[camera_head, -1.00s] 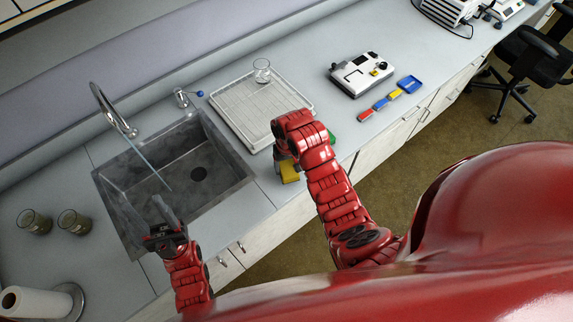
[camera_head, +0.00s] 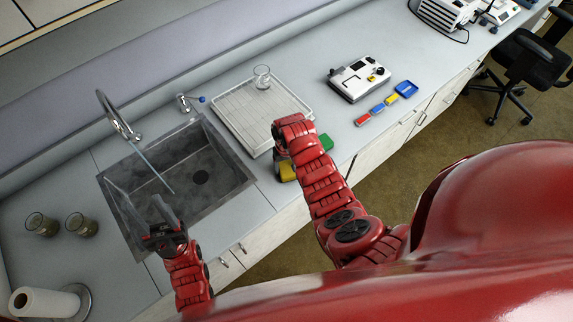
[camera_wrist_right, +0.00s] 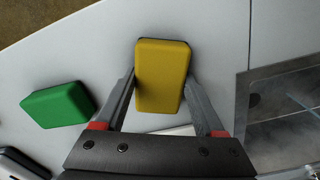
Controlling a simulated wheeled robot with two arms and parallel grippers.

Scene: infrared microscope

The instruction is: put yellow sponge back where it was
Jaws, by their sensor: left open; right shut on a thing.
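The yellow sponge (camera_wrist_right: 162,78) is upright in the right wrist view, between the two fingers of my right gripper (camera_wrist_right: 165,95), which is shut on it. In the head view the yellow sponge (camera_head: 287,171) shows partly below my right gripper (camera_head: 284,158), near the counter's front edge, right of the sink. I cannot tell whether it touches the counter. My left gripper (camera_head: 150,222) is open and empty over the front left of the sink.
A green sponge (camera_wrist_right: 58,105) lies beside the yellow one; it also shows in the head view (camera_head: 326,143). Behind are a drying tray (camera_head: 232,98) with a glass beaker (camera_head: 262,77), and a white device (camera_head: 358,78). The sink (camera_head: 205,150) with faucet is left.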

